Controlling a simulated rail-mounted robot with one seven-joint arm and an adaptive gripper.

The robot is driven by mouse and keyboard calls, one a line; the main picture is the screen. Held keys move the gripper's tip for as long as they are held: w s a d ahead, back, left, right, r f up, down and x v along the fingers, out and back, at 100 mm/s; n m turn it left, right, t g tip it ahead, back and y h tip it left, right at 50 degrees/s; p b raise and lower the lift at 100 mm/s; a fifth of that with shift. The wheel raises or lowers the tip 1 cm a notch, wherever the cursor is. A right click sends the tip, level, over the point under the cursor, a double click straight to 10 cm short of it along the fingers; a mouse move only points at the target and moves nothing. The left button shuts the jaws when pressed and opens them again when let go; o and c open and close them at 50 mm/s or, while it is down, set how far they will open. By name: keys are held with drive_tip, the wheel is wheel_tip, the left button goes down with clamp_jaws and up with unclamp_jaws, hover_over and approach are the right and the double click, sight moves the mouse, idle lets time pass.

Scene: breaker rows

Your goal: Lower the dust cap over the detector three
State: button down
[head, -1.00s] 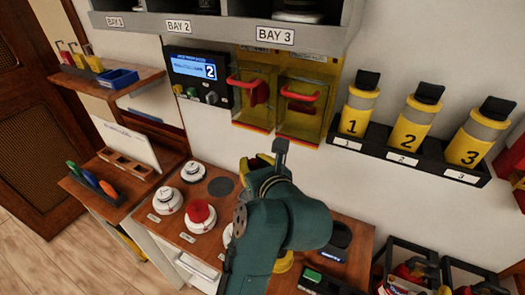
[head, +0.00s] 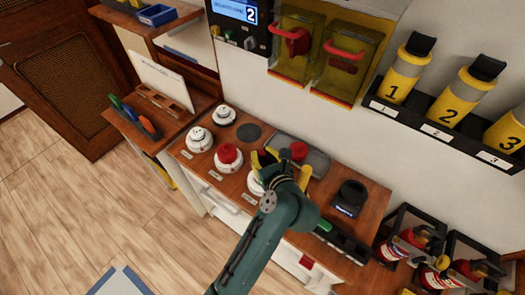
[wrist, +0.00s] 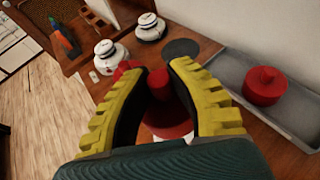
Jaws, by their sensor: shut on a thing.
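My gripper (wrist: 160,85) is shut on the knob of a red dust cap (wrist: 165,118) in the wrist view. The cap's near side is partly hidden by the fingers and wrist, with a sliver of white beneath it. In the head view my gripper (head: 278,170) is low over the counter, beside a white detector (head: 254,184) that it partly covers; the held cap is hidden there. I cannot tell whether cap and detector touch. The neighbouring detector to the left wears a red cap (head: 228,155). The detector number labels are too small to read.
Two uncapped white detectors (head: 200,138) (head: 225,115) stand further left. A grey tray (head: 318,160) behind my gripper holds another red cap (wrist: 265,85). A black device (head: 349,198) stands to the right. A dark round patch (head: 249,132) of counter is bare.

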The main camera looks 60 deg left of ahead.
drive_tip(key=shift+r+p, duration=0.3)
drive_tip(key=shift+p, duration=0.15)
wheel_tip(320, 180, down, 6)
drive_tip(key=b, duration=0.2)
drive_tip(key=shift+f+b, duration=0.25)
drive_tip(key=shift+b, duration=0.1)
drive_tip(key=shift+p, duration=1.6)
idle(0.5)
drive_tip(key=shift+f+b, duration=0.4)
drive_tip(key=shift+f, duration=1)
drive_tip(key=c, duration=1)
unclamp_jaws()
drive_tip(key=shift+o, duration=0.2)
